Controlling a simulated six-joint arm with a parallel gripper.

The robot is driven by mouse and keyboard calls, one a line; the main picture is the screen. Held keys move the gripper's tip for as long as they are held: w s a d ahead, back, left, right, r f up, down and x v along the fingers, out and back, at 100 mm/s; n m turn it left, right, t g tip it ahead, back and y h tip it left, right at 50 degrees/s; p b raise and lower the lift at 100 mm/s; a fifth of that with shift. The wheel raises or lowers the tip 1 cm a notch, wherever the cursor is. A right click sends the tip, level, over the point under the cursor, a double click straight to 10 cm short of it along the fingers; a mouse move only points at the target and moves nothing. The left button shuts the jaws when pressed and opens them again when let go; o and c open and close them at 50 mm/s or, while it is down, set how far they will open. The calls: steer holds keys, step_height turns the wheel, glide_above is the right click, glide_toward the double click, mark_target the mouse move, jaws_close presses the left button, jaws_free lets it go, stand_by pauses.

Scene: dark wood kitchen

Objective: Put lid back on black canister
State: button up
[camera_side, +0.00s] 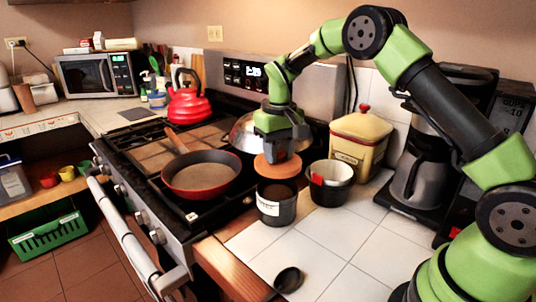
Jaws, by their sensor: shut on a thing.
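The black canister (276,209) stands upright on the white tiled counter, with a pale label on its front. Its mouth is uncovered and shows a brown inside. A flat, round, orange-brown lid (278,170) is held above and slightly behind the canister's mouth, apart from its front rim. My green gripper (279,153) points down from above and is shut on the lid. The fingertips and the lid's grip point are partly hidden by the gripper body. I cannot tell how well the lid is centred in depth.
A black-and-white pot (331,187) stands close right of the canister, with a yellow canister (361,143) behind it. The stove with a red pan (201,176) is left. A black ladle (288,280) lies in front. A coffee maker (415,180) stands right. Tiles between are clear.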

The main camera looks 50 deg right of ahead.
steer(key=shift+f, duration=2.75)
steer(key=shift+f, duration=0.15)
steer(key=o, duration=1.5)
steer(key=shift+c, duration=0.2)
steer(key=shift+r, duration=3.55)
steer(key=shift+c, duration=0.2)
jaws_close()
